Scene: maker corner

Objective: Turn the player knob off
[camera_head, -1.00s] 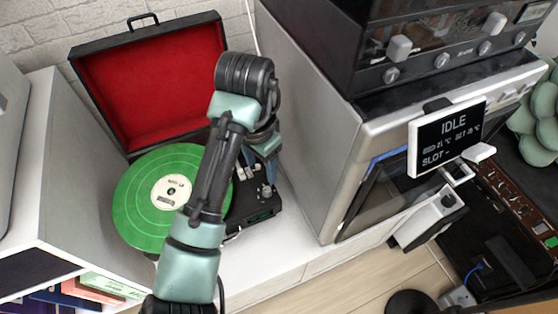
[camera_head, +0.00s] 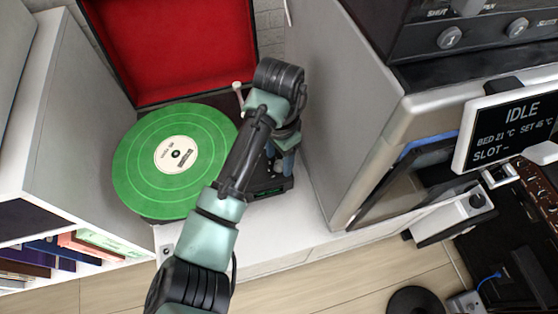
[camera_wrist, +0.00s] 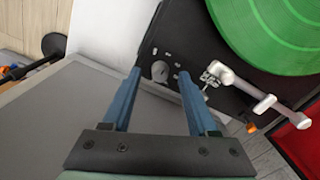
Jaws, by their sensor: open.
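The record player (camera_head: 272,188) is a black case with a red-lined lid, open, and a green record (camera_head: 140,150) on it. In the wrist view, a small round silver knob (camera_wrist: 159,71) sits on the player's black top panel, near the case's edge. My gripper (camera_wrist: 161,75) is open, its two blue fingers on either side of the knob in the picture. I cannot tell whether they touch it or stay above it. The silver tonearm (camera_wrist: 243,88) lies just right of the right finger. In the head view, my gripper (camera_head: 281,163) hangs over the player's right side and hides the knob.
A large grey machine (camera_head: 330,130) stands close to the right of the player. Its display (camera_head: 510,130) reads IDLE. A white shelf unit (camera_head: 75,130) stands to the left. A narrow strip of white cabinet top (camera_head: 190,238) is free in front of the player.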

